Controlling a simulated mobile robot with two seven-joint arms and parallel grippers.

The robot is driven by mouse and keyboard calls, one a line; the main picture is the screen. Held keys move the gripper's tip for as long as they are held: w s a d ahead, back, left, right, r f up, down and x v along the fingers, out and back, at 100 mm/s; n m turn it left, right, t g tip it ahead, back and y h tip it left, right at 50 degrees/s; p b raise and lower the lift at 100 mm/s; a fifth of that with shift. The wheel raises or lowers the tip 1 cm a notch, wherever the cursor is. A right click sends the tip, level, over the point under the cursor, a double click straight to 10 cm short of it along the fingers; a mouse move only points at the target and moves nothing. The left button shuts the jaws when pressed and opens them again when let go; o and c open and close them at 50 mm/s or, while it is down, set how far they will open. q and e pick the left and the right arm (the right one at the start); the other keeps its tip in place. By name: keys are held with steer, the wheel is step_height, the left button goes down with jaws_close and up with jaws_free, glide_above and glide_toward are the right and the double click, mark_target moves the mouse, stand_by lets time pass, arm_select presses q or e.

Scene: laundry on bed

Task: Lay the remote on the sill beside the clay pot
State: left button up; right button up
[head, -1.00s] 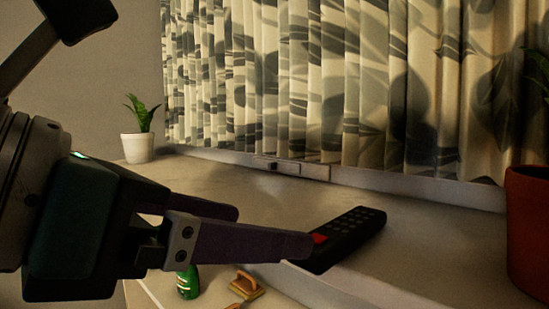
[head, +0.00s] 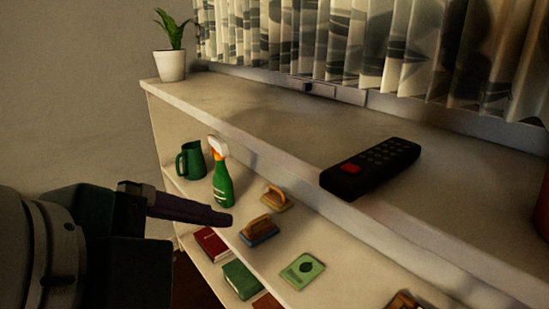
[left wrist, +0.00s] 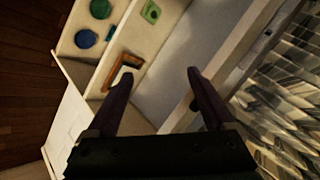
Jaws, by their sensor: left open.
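The black remote (head: 370,168) with a red button lies flat on the pale sill (head: 275,130), near its front edge. The orange-brown clay pot (head: 542,210) is cut off at the right edge, right of the remote with bare sill between them. My left gripper (head: 205,210) is left of and lower than the remote, in front of the shelves and apart from the remote. In the left wrist view its two fingers (left wrist: 158,76) are spread with nothing between them. My right gripper is not in view.
A white pot with a plant (head: 170,62) stands at the sill's far left end. Patterned curtains (head: 330,40) hang behind. Shelves below hold a green spray bottle (head: 222,180), a green jug (head: 190,160), brushes (head: 262,230) and books (head: 240,278). The sill's middle is clear.

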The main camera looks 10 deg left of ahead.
arm_select(q)
steer(key=s+a+f+n+g+y, duration=0.1)
steer(key=s+a+f+n+g, duration=0.1)
steer(key=s+n, duration=0.4)
steer(key=s+a+f+n+g+y, duration=0.1)
steer(key=s+a+f+n+g, duration=0.2)
steer(key=s+a+f+n, duration=0.2)
step_height(320, 180, down, 3)
steer(key=s+n, duration=0.1)
steer(key=n, duration=0.2)
steer(key=shift+a+r+g+y, duration=0.2)
steer(key=shift+a+g+y, duration=0.1)
steer(key=shift+y, duration=0.1)
steer(key=shift+s+d, duration=0.1)
step_height(320, 180, up, 67)
steer(key=p, duration=6.7)
